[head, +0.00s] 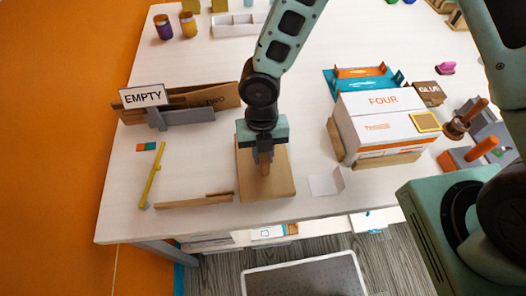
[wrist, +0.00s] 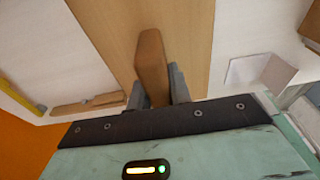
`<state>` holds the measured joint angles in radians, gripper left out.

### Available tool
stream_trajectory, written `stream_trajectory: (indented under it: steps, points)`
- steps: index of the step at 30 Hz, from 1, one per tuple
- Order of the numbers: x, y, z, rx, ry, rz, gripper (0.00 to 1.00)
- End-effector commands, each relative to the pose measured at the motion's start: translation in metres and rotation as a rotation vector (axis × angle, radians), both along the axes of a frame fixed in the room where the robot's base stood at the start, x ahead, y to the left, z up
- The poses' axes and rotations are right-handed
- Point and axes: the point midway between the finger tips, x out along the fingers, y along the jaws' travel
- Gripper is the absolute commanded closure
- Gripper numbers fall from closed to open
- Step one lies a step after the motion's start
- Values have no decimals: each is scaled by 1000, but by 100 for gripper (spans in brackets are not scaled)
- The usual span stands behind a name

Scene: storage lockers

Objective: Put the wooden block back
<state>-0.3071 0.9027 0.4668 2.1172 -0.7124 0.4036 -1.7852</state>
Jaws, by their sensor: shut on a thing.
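My gripper (head: 264,153) points down over a light wooden board (head: 281,184) near the front edge of the table. In the wrist view, its two grey fingers (wrist: 161,88) are shut on a brown wooden block (wrist: 151,55) standing out between them. The board (wrist: 190,45) lies beneath the block in that view. The block (head: 264,170) shows only as a small piece under the gripper in the head view. I cannot tell whether it touches the board.
Left of the board lie a thin wooden strip (head: 195,202) and a yellow bar (head: 150,181). An "EMPTY" sign (head: 142,96) stands behind them. A white box marked FOUR (head: 380,112) and a folded white card (head: 326,183) are to the right. The table's front edge is close.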

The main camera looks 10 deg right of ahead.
Motion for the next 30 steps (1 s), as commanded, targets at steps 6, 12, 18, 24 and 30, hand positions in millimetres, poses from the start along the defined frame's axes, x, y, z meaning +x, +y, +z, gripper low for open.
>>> stream_trajectory:
  steps: [6,12,18,24,30]
  points:
    - [0,0,0,0,0,0,100]
    - [0,0,-5,0,0,1,100]
    - [0,0,-6,0,-1,1,100]
    - [0,0,-6,0,-1,1,63]
    - [0,0,-6,0,0,0,55]
